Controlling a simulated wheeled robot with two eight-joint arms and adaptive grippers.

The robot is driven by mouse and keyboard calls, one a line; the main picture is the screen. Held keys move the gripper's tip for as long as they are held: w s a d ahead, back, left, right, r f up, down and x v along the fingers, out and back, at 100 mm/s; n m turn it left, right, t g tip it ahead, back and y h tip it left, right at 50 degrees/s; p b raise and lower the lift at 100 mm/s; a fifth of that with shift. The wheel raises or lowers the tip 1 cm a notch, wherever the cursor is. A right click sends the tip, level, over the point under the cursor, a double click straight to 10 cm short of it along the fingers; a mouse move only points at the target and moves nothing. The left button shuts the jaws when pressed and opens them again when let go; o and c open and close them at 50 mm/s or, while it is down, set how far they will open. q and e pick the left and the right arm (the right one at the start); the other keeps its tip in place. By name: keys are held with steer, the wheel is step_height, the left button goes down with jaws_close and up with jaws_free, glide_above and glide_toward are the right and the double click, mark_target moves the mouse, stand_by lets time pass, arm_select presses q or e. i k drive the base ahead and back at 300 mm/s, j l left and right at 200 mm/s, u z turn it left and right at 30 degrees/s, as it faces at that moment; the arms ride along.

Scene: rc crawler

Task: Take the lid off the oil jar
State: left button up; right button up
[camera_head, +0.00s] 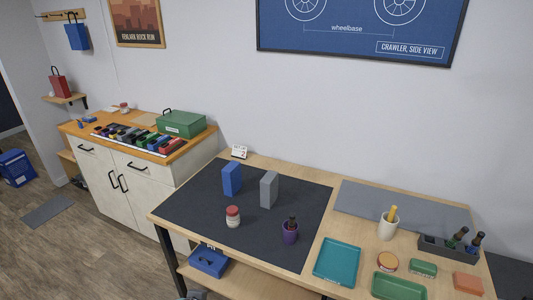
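A small clear or whitish jar with a red lid (233,216) stands upright on the black mat (190,210), left of a purple cup (290,232). The lid is on the jar. A second, low jar with an orange-red lid (387,262) stands on the wooden table between the teal tray and a green block. I cannot read a label on either, so I cannot tell which is the oil jar. Neither of my grippers shows in the head view.
A blue block (232,179) and a grey block (269,189) stand behind the red-lidded jar. A teal tray (319,271), green tray (399,287), beige cup (388,226) and dark bottle rack (440,248) are on the right. The mat's left part is clear.

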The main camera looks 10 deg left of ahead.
mark_target(232, 222)
steer(key=z, duration=0.25)
steer(key=j+z, duration=0.4)
steer(key=j, duration=0.15)
steer(key=j+z, duration=0.35)
steer(key=j, duration=0.25)
steer(key=k, duration=0.05)
